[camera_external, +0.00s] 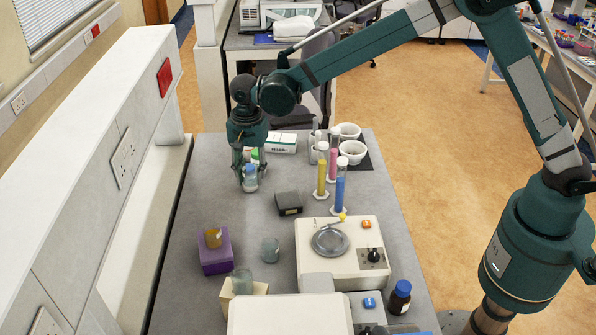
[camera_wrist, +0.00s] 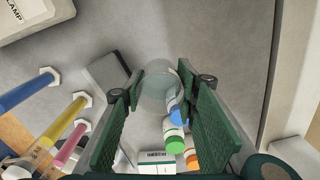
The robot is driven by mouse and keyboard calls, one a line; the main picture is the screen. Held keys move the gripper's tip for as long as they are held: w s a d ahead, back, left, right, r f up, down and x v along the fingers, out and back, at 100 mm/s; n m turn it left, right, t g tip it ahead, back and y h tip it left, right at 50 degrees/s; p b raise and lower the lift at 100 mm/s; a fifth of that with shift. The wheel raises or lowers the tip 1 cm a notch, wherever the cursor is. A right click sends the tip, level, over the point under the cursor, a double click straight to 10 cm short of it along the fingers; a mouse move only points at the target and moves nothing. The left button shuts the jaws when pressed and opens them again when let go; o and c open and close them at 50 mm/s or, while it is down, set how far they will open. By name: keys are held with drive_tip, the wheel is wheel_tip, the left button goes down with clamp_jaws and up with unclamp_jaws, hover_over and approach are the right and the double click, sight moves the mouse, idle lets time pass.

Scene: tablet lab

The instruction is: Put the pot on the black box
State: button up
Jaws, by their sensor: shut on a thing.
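The pot, a clear, see-through vessel (camera_wrist: 158,85), is between the fingers of my gripper (camera_wrist: 160,105) in the wrist view. My gripper (camera_external: 250,180) also shows in the external view, low over the table's far left part, shut on the pot. The pot is hard to make out there, and I cannot tell whether it touches the table. The black box (camera_external: 288,203) lies flat on the table, to the right of my gripper and closer to the external camera. In the wrist view the black box (camera_wrist: 105,70) is left of the fingers, partly hidden by one.
Bottles with blue, green (camera_wrist: 175,147) and orange caps stand close to the fingers. Yellow (camera_external: 321,178), pink and blue cylinders stand right of the black box. A purple box (camera_external: 215,262) and a hotplate (camera_external: 310,262) are closer to the external camera.

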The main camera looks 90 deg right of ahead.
wheel_tip(320, 180, up, 4)
drive_tip(key=p, duration=0.3)
hover_over(288, 194)
drive_tip(key=shift+s+f, duration=0.1)
drive_tip(key=shift+f+p, duration=0.35)
drive_tip(key=shift+f, duration=2.8)
drive_tip(key=shift+f, duration=0.1)
drive_tip(key=shift+f, duration=1.75)
drive_tip(key=shift+f, duration=0.2)
drive_tip(key=o, duration=0.9)
